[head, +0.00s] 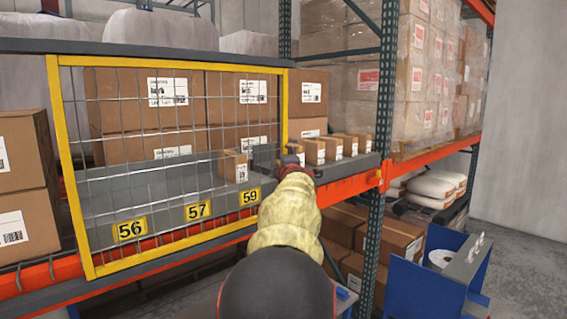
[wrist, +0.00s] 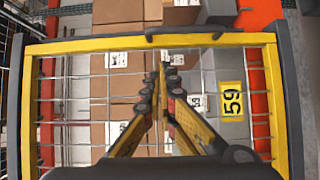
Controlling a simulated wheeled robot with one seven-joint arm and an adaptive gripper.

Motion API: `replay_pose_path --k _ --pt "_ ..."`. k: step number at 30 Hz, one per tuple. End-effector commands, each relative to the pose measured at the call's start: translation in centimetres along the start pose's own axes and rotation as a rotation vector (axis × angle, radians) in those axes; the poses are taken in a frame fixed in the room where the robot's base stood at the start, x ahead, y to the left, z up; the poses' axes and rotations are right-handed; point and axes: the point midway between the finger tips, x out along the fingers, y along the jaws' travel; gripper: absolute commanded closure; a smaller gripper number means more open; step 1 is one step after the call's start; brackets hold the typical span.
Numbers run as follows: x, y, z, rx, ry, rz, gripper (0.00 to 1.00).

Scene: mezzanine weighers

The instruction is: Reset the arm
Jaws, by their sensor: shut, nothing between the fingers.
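My arm reaches up from the bottom middle of the head view, its sleeve covered in tan padding. My gripper (head: 290,160) is at the right edge of a yellow-framed mesh panel (head: 175,62), in front of the shelf. Its fingers are small and partly hidden by the arm there. In the wrist view my gripper (wrist: 160,72) has its two fingers together, with nothing between them. The yellow frame and mesh (wrist: 75,48) spread around the fingers in that view. I cannot tell whether the fingers touch the mesh.
Large cartons (head: 125,100) stand behind the mesh. Small boxes (head: 333,147) line the shelf right of my gripper. An orange beam (head: 350,187) and a green upright (head: 372,240) are close to my arm. A blue stand (head: 430,280) is at lower right. Grey floor (head: 520,265) shows beyond it.

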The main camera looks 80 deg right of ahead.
Motion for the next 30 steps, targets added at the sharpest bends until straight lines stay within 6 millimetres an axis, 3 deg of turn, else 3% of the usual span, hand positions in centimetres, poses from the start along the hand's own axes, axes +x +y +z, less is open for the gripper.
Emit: replay_pose_path --k 6,19,23,26,30 --pt "-2.7 0.1 0.0 -0.001 -0.001 0.003 1.00" --pt "-3.4 -0.1 -0.7 0.010 0.004 0.000 1.00" --pt "-4.5 -1.9 -5.0 0.078 0.024 -0.021 1.00" --pt "-6.4 -4.5 -10.5 0.175 0.049 -0.060 1.00" --pt "-10.5 -9.1 -18.2 0.325 0.082 -0.147 1.00"
